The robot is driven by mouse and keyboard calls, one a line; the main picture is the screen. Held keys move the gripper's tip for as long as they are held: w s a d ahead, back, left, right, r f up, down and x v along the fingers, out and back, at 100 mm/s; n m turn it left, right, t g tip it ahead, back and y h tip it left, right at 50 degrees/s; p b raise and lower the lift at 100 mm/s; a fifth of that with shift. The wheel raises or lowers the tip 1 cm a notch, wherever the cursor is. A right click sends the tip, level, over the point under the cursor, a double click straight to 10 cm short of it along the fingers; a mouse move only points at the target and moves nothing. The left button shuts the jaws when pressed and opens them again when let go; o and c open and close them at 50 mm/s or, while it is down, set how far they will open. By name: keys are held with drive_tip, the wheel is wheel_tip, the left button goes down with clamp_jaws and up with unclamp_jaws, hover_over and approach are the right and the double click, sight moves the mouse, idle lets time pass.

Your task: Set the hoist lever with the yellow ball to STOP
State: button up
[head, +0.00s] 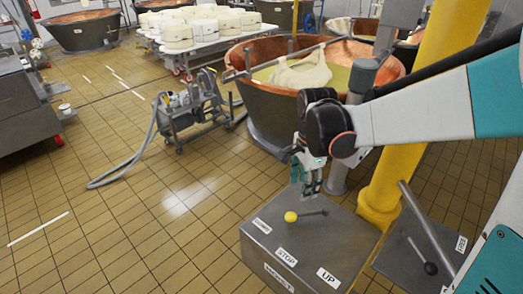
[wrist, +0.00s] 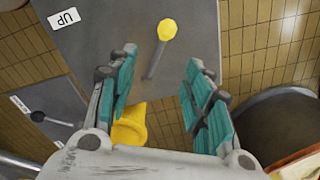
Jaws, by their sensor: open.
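The yellow ball (head: 291,216) is the end of a grey lever (head: 313,212) on top of the grey hoist box (head: 345,248). The lever lies toward the leftmost label (head: 262,225), whose text is hard to read, and away from the STOP label (head: 287,257) and UP label (head: 328,278). My gripper (head: 310,190) is above the box's far side, pointing down, open and empty. In the wrist view the yellow ball (wrist: 167,29) and its rod (wrist: 152,68) show between and beyond the fingertips (wrist: 161,60). I cannot tell the height gap.
A second box (head: 400,262) with a black-ball lever (head: 430,268) stands at the right, by a yellow post (head: 385,180). A copper vat (head: 265,110) is behind my gripper. A pump cart (head: 190,110) with a hose stands left of it. The tiled floor at left is clear.

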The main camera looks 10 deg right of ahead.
sight(298, 215)
drive_tip(key=shift+m+g, duration=0.3)
drive_tip(key=shift+m, duration=0.4)
drive_tip(key=f, duration=0.5)
drive_tip(key=f+b, duration=0.1)
drive_tip(key=f, duration=0.3)
drive_tip(key=w+f+b, duration=0.1)
drive_tip(key=f, duration=0.4)
drive_tip(key=shift+f, duration=0.35)
clamp_jaws()
